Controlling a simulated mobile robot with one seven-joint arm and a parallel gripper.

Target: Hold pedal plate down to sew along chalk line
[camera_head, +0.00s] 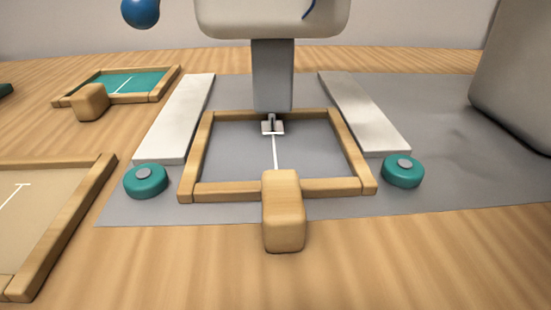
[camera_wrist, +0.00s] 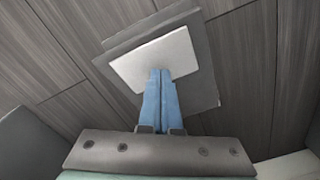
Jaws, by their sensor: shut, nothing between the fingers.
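The pedal plate (camera_wrist: 182,52) is a pale slab on a dark grey base (camera_wrist: 205,95) in the wrist view. My gripper (camera_wrist: 160,72) has its blue fingers together and empty, with the tips over the plate's near edge. I cannot tell how firmly they touch it or whether the plate is pressed down. In the head view a wooden frame (camera_head: 192,162) holds grey cloth (camera_head: 235,160) under the sewing machine (camera_head: 272,75). A white chalk line (camera_head: 275,152) runs on the cloth from near the presser foot (camera_head: 272,124) toward the frame's front. My gripper is outside the head view.
Pale rails (camera_head: 185,115) and (camera_head: 365,115) flank the frame, with teal round pieces (camera_head: 146,184) and (camera_head: 402,174) at their front ends. A wooden handle block (camera_head: 283,215) sits on the frame's front. Other frames (camera_head: 118,86) and (camera_head: 60,230) lie left. A blue ball (camera_head: 140,12) is at upper left.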

